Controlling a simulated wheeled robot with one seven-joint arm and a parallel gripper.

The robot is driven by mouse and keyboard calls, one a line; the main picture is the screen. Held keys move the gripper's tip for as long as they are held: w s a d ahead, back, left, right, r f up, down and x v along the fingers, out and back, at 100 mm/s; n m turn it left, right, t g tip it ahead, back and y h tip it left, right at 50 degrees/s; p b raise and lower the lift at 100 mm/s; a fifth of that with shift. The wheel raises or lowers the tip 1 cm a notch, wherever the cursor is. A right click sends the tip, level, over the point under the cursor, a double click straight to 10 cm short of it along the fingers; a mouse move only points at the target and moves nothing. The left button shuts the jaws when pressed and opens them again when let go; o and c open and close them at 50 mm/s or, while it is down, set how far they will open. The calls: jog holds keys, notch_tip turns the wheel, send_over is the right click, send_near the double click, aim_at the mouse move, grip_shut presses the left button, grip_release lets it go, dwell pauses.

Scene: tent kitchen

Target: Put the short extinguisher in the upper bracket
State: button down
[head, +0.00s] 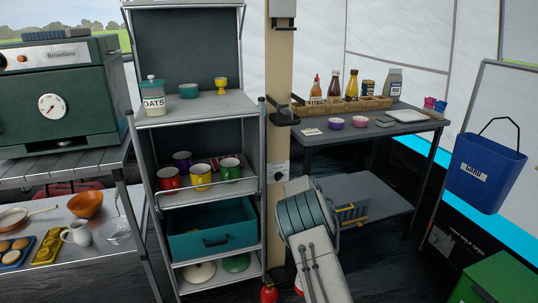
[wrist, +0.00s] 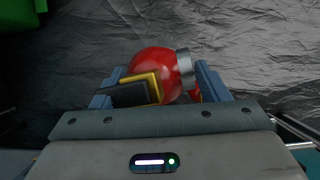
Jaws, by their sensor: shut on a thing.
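My gripper (wrist: 158,85) is shut on a red extinguisher (wrist: 152,66) in the wrist view. Its rounded red top, a grey round gauge or collar and a black-and-yellow handle show between the blue-grey fingers. Its length is hidden, so I cannot tell if it is the short one. In the head view my arm hides the gripper. A dark bracket (head: 285,110) is fixed to the beige post, and a grey fixture (head: 283,10) sits higher on it. A red body (head: 268,293) shows low by the post, cut off by the frame's edge.
A metal shelf rack (head: 212,112) with mugs and a teal drawer stands left of the post. A dark table (head: 375,128) with bottles in a wooden tray stands right. A blue bin (head: 487,170) hangs at far right. Dark crinkled floor is open between.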

notch_tip(320, 180, up, 16)
jog(key=w+m+y, duration=0.1)
jog(key=m, duration=0.3)
jog(key=s+r+p, duration=0.7)
jog(key=r+p, duration=0.3)
jog(key=p, duration=0.4)
jog(key=s+r+p, duration=0.6)
jog(key=r+p, duration=0.4)
jog(key=p, duration=0.4)
jog(key=w+x, duration=0.1)
jog(key=x, duration=0.9)
jog(key=shift+d+f, duration=0.3)
jog(key=shift+f, duration=0.05)
jog(key=shift+s, duration=0.15)
